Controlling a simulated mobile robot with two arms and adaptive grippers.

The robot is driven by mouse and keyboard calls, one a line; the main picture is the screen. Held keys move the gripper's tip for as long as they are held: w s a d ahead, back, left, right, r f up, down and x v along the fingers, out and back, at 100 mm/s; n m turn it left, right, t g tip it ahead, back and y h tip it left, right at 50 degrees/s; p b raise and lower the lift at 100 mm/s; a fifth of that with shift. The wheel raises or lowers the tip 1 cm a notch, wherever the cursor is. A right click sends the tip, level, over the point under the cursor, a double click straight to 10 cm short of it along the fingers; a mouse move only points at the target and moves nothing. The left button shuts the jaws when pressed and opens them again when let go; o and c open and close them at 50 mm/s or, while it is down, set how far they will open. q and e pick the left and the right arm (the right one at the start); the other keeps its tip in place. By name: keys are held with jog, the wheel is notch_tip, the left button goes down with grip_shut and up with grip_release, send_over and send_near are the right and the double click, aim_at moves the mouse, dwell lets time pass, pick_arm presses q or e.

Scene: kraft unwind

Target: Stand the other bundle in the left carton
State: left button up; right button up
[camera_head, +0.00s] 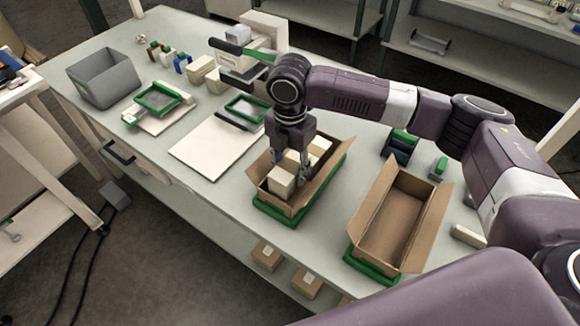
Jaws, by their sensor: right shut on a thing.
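The left carton (325,181) is an open brown box on a green base at the table's front edge. Pale, block-like bundles stand inside it; one bundle (281,183) shows at its near end and another (320,146) towards its far end. My right gripper (287,162) reaches down into this carton from above, shut on a pale bundle between its fingers. The fingers and carton walls partly hide that bundle, so I cannot tell whether its bottom touches the carton floor. The right carton (392,222) is open and looks empty. My left gripper is out of view.
A grey bin (104,78), green-framed trays (157,100), a white board (212,147) and a white machine (262,32) occupy the table's left and back. Dark green-topped items (400,146) stand behind the right carton. A bare strip lies between the cartons.

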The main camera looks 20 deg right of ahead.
aim_at(290, 165)
jog(key=shift+f, duration=0.25)
jog(key=shift+f, duration=0.4)
jog(key=o, duration=1.4)
jog(key=shift+c, duration=0.2)
notch_tip(290, 165, up, 13)
jog(key=b, duration=0.2)
jog(key=shift+b, duration=0.4)
